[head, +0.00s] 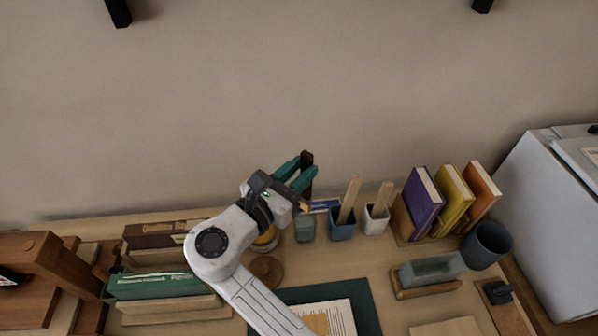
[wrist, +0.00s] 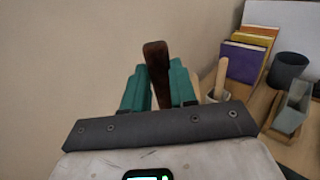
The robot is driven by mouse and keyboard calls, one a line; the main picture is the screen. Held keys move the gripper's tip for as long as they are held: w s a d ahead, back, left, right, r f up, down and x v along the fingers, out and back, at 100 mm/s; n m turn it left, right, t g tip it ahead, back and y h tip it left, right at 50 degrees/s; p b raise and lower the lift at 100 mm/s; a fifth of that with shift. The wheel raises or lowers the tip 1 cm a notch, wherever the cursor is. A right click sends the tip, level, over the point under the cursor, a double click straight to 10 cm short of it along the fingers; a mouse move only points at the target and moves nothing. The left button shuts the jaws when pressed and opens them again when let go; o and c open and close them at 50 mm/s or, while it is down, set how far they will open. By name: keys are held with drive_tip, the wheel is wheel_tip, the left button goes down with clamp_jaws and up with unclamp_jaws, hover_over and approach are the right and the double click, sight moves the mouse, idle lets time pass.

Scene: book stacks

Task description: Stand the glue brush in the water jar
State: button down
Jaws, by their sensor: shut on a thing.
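My gripper (head: 303,172) has teal fingers and is raised above the back of the desk, near the wall. It is shut on a dark brown upright piece, which looks like the handle of the glue brush (head: 307,158). The brush handle also shows between the fingers in the wrist view (wrist: 156,58), where my gripper (wrist: 157,78) hides its lower part. A small grey-green container (head: 305,229) stands below the gripper and may be the water jar. A jar with amber contents (head: 265,242) is partly hidden behind my arm. I cannot tell for sure which is the water jar.
A blue cup (head: 342,230) and a white cup (head: 376,222) with wooden sticks stand just right. Upright books (head: 424,201), a dark blue pot (head: 487,245) and a grey tape-dispenser-like block (head: 430,271) stand farther right. The wall is close behind.

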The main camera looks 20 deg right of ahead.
sight(304, 194)
drive_tip(key=shift+f+b, duration=1.9)
drive_tip(key=shift+f, duration=2.35)
drive_tip(key=c, duration=0.8)
unclamp_jaws()
drive_tip(key=p+v, duration=0.3)
drive_tip(key=v, duration=0.8)
